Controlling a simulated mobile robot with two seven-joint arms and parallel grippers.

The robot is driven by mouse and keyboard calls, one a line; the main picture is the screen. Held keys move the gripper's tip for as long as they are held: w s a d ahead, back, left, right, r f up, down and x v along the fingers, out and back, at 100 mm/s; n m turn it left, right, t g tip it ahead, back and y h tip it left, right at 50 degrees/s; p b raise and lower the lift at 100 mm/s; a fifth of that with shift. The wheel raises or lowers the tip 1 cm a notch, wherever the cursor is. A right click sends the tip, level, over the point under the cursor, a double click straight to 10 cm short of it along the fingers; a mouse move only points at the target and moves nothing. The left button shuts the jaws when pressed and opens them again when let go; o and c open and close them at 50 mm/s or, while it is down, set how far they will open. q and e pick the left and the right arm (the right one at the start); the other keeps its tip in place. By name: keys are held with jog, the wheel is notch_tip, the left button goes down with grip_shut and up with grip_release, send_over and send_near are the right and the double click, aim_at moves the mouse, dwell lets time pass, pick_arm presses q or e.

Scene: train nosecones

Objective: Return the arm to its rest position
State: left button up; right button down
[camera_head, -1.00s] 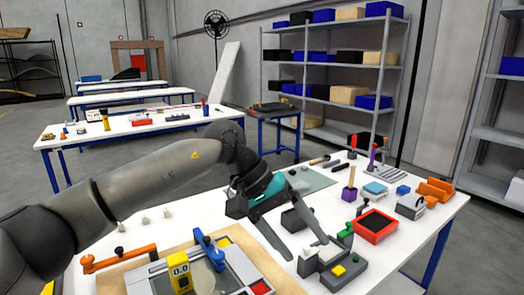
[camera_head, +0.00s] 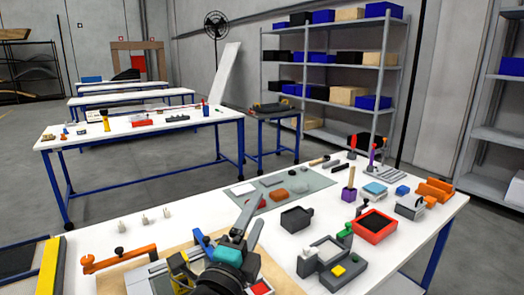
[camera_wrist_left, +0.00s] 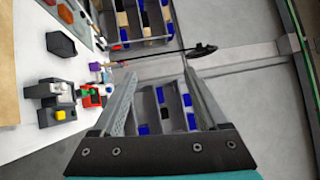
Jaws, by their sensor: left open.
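My left gripper (camera_head: 258,210) is low in the middle of the head view, above the near part of the white worktable (camera_head: 418,236). Its teal band and dark wrist show, and its two grey fingers point away from me. In the left wrist view the left gripper (camera_wrist_left: 160,72) has its fingers apart with nothing between them. My wrist covers part of the fixture with the yellow block (camera_head: 178,262) on the near side of the table. My right gripper is not in view.
An orange clamp (camera_head: 120,256) stands at the near left. A dark grey tray (camera_head: 296,219), a grey device with a yellow button (camera_head: 338,270) and a red bin (camera_head: 374,226) sit to the right. Shelves (camera_head: 335,64) stand behind. The air above the table is clear.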

pick_arm(q)
jog(key=s+a+f+n+g+y, duration=0.3)
jog(key=s+a+f+n+g, duration=0.15)
jog(key=f+n, duration=0.35)
jog(key=s+a+f+n+g+y, duration=0.3)
jog(key=s+a+f+n, duration=0.25)
jog(key=f, duration=0.55)
jog(key=s+a+f+n+g, duration=0.2)
jog(key=s+f+n+g, duration=0.15)
jog(key=s, duration=0.55)
jog(key=s+a+f+n+g, duration=0.3)
jog(key=s+f+g, duration=0.15)
jog(key=s, duration=0.45)
notch_tip(320, 180, down, 28)
jog(key=s+g+b, duration=0.1)
jog(key=s+b, duration=0.1)
jog(key=b, duration=0.3)
jog(key=s+a+f+g+b, duration=0.1)
jog(key=s+f+b, duration=0.4)
jog(key=s+f, duration=1)
notch_tip(320, 180, down, 3)
jog(key=shift+s+a+y, duration=0.15)
jog(key=shift+a+y, duration=0.15)
jog(key=shift+a, duration=0.45)
